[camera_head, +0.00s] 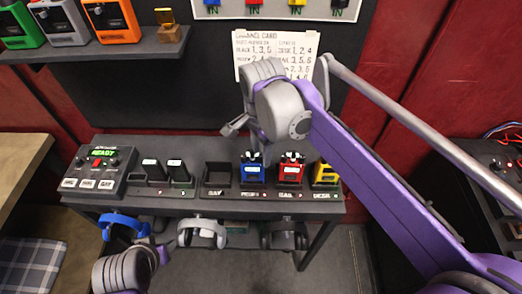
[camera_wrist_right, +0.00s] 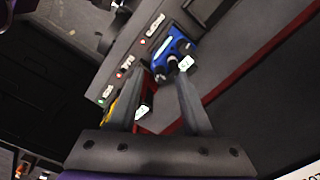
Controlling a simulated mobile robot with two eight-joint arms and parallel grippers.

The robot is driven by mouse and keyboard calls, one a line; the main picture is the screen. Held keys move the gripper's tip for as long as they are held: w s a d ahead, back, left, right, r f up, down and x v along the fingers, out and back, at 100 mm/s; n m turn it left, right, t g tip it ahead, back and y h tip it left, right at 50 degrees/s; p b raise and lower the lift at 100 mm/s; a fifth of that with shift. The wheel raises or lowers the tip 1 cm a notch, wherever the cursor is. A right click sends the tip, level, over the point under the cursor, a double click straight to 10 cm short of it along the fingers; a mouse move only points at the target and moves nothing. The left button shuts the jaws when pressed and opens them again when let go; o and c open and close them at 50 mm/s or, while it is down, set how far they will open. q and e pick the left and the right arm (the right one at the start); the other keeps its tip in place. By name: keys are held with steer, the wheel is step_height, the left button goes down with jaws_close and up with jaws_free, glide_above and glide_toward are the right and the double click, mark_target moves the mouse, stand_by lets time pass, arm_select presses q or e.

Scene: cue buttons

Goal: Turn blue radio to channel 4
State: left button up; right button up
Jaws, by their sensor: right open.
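The blue radio (camera_head: 252,172) stands upright in its holder on the dark bench, with small knobs on top. In the right wrist view the blue radio (camera_wrist_right: 172,52) is just beyond the fingertips, near the right finger, with a small pale display by its knobs. Its digit is too small to read. My right gripper (camera_wrist_right: 162,78) is open, and nothing is clearly held between its fingers. In the head view it is largely hidden behind its own wrist, above the bench. My left arm shows at the lower left; its fingers are not seen.
The red radio (camera_head: 291,170) and yellow radio (camera_head: 325,173) stand to the right of the blue one. An empty tray (camera_head: 217,176) is on its left. A control box reading READY (camera_head: 100,171) sits at the bench's left end. Headphones (camera_head: 202,232) hang below. A card (camera_head: 255,55) is on the wall.

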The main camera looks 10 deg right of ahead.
mark_target(261, 154)
step_height(261, 154, up, 11)
steer(key=shift+p, duration=0.4)
steer(key=shift+s+f, duration=0.1)
steer(key=shift+f, duration=0.05)
steer(key=f+n, duration=0.3)
steer(key=n, duration=0.6)
steer(key=f+n, duration=0.4)
steer(key=n, duration=0.5)
steer(key=f+n, duration=0.4)
steer(key=n, duration=0.5)
steer(key=shift+w, duration=0.2)
